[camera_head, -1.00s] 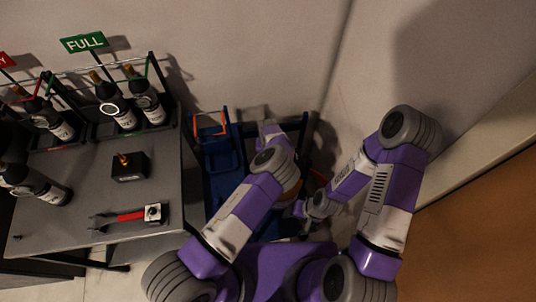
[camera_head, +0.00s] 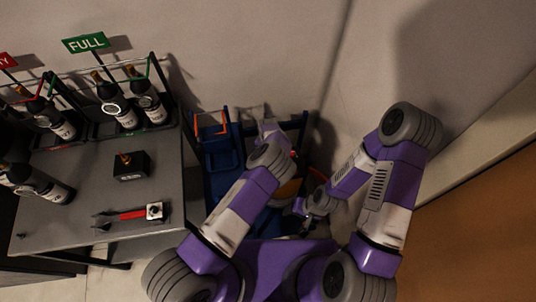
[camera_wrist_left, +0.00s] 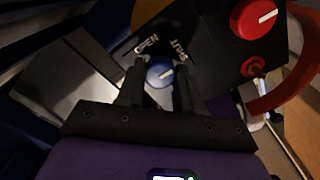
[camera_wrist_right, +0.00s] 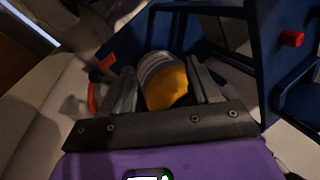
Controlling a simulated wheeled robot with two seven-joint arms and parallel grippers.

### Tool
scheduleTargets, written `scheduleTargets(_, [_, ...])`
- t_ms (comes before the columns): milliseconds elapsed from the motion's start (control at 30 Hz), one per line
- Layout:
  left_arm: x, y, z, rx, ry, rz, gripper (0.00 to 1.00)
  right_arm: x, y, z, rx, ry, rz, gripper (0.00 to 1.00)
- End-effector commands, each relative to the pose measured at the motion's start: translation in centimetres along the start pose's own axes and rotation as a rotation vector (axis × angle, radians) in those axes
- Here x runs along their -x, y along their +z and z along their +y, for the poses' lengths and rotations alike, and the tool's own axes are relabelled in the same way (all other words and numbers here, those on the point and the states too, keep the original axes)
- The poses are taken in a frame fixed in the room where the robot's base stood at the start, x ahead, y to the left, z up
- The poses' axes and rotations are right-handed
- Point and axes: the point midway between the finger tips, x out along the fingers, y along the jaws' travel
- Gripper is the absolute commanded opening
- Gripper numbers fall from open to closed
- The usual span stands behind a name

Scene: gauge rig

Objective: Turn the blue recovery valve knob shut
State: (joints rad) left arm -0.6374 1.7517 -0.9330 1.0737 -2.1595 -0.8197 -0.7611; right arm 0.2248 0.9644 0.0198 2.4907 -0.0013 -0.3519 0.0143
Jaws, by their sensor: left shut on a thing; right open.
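The blue knob (camera_wrist_left: 159,73) sits on a dark panel in the left wrist view, with the words OPEN and SHUT printed above it. Its white pointer line slants to the upper right, on the SHUT side. My left gripper (camera_wrist_left: 158,75) is shut on the knob, one finger at each side. The head view hides this grip behind my left arm. My right gripper (camera_wrist_right: 165,85) is open. A cylinder (camera_wrist_right: 162,80) with a yellow end and a pale label shows between and beyond its fingers; contact cannot be told. My right gripper also shows in the head view (camera_head: 300,208).
A red knob (camera_wrist_left: 257,17) and an orange-red hose (camera_wrist_left: 279,92) lie right of the blue knob. A blue frame (camera_head: 218,160) stands against the wall. The table (camera_head: 85,190) at left holds bottles, a small black box (camera_head: 131,166) and a red-handled tool (camera_head: 130,214).

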Motion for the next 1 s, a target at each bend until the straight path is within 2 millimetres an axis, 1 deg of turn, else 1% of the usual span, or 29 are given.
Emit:
scheduleTargets(367, [0.0, -0.1, 0.0, -0.007, 0.0, 0.002, 0.05, 0.0, 0.0, 0.0, 0.0, 0.0, 0.0, 0.61])
scheduleTargets(400, [0.0, -0.1, 0.0, -0.007, 0.0, 0.002, 0.37, 0.0, 0.0, 0.0, 0.0, 0.0, 0.0, 0.61])
scheduleTargets(567, [0.0, 0.0, 0.0, -0.006, 0.0, 0.001, 0.61, 0.0, 0.0, 0.0, 0.0, 0.0, 0.0, 0.61])
scheduleTargets(867, [0.2, 0.0, 0.0, -0.005, 0.0, 0.0, 0.61, 0.1, 0.0, 0.0, 0.0, 0.0, 0.0, 0.61])
scheduleTargets(967, [1.2, 0.0, 0.0, -0.004, 0.001, 0.0, 0.61, 0.4, 0.0, -0.2, 0.0, 0.0, 0.0, 0.61])
scheduleTargets(1000, [1.9, 0.0, 0.0, -0.004, 0.001, -0.001, 0.61, 0.7, 0.0, -0.2, 0.0, 0.0, 0.0, 0.61])
